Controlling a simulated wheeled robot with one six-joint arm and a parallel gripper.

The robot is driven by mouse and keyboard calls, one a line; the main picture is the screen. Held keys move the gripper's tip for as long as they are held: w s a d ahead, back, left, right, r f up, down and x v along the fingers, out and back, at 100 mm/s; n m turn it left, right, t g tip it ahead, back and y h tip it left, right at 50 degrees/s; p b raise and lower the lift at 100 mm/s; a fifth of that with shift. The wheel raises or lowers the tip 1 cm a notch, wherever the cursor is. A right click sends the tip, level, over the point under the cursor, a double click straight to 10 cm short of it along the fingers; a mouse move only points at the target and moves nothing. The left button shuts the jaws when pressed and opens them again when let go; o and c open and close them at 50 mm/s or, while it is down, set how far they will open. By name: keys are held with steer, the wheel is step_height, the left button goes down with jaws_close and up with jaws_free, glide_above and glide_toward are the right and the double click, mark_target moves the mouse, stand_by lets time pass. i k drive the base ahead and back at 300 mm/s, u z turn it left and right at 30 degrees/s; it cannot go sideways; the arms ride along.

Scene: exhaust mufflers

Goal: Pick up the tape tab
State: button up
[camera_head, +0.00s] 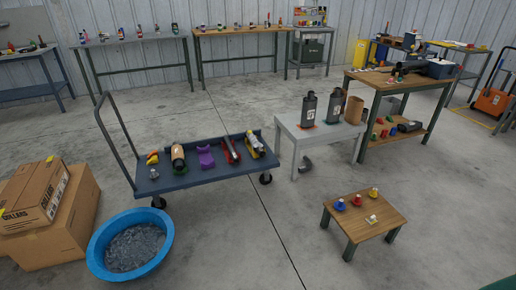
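I cannot pick out the tape tab for certain; many things here are too small to tell. A flat blue cart (215,178) in the middle carries a yellow piece (152,158), a dark cylinder with a tan end (178,156), a purple piece (206,157) and other tools. My gripper is not in view.
A blue tub (165,243) of grey bits and cardboard boxes (48,205) stand at the lower left. A white table (288,127) holds two dark canisters. Loaded workbenches line the back wall. Concrete floor (265,255) is clear between tub and low table.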

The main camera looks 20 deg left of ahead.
mark_target(372, 220)
steer(key=u, duration=0.6)
steer(key=i, duration=0.9)
steer(key=u, duration=0.65)
steer(key=i, duration=0.8)
steer(key=z, duration=0.8)
steer(key=i, duration=0.95)
steer(key=z, duration=0.8)
